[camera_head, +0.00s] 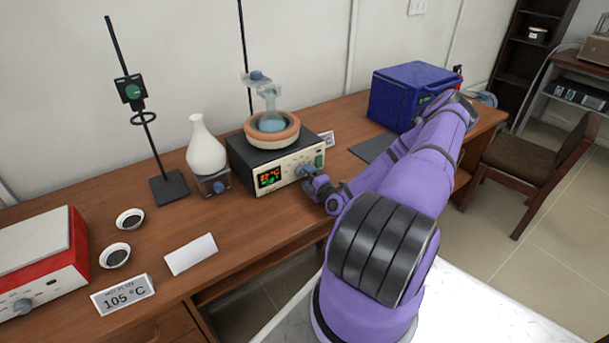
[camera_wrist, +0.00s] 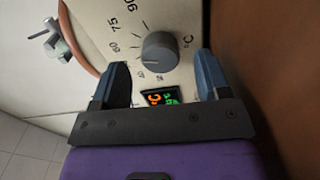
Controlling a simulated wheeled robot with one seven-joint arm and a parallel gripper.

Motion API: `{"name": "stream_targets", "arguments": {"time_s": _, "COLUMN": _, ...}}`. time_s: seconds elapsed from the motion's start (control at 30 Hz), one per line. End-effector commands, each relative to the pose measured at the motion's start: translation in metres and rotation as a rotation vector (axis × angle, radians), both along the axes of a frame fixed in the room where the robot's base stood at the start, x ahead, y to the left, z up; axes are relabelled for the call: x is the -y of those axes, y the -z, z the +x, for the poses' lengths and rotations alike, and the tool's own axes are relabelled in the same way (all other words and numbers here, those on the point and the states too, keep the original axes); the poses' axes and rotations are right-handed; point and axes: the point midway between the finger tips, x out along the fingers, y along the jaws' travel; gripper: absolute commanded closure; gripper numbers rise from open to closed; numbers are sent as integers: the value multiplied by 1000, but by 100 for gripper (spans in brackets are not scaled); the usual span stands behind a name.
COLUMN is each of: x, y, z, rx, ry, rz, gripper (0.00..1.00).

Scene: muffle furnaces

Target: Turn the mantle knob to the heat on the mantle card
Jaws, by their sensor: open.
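The heating mantle (camera_head: 250,180) is a black box with a pale front panel, an orange ring and a glass flask on top. In the wrist view its round grey knob (camera_wrist: 160,54) sits on a dial with numbers such as 60, 75 and 90 °C. The knob's exact setting is hard to read. My gripper (camera_wrist: 161,72) is open, with one blue finger on each side of the knob and gaps to it. In the head view my gripper (camera_head: 318,186) is at the right of the mantle front. A small card (camera_head: 327,139) stands behind the mantle, its text unreadable.
A card reading HOT PLATE 105 °C (camera_head: 123,295) stands by the red and white hot plate (camera_head: 38,262). A white folded card (camera_head: 191,254) shows no text. A white flask (camera_head: 205,150) stands left of the mantle, a blue box (camera_head: 396,98) to the right.

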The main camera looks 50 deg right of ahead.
Motion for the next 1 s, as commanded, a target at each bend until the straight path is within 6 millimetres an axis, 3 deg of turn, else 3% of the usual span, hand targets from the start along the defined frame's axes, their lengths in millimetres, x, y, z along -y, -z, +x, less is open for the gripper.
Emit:
{"name": "stream_targets", "arguments": {"time_s": 0.2, "x": -9, "y": 1, "z": -42, "rx": -3, "ry": 1, "rz": 1, "gripper": 31}}
{"name": "stream_targets", "arguments": {"time_s": 0.43, "x": -17, "y": 1, "z": -72, "rx": -2, "ry": 0, "rz": 1, "gripper": 31}}
{"name": "stream_targets", "arguments": {"time_s": 1.0, "x": -19, "y": 1, "z": -81, "rx": -1, "ry": 0, "rz": 0, "gripper": 31}}
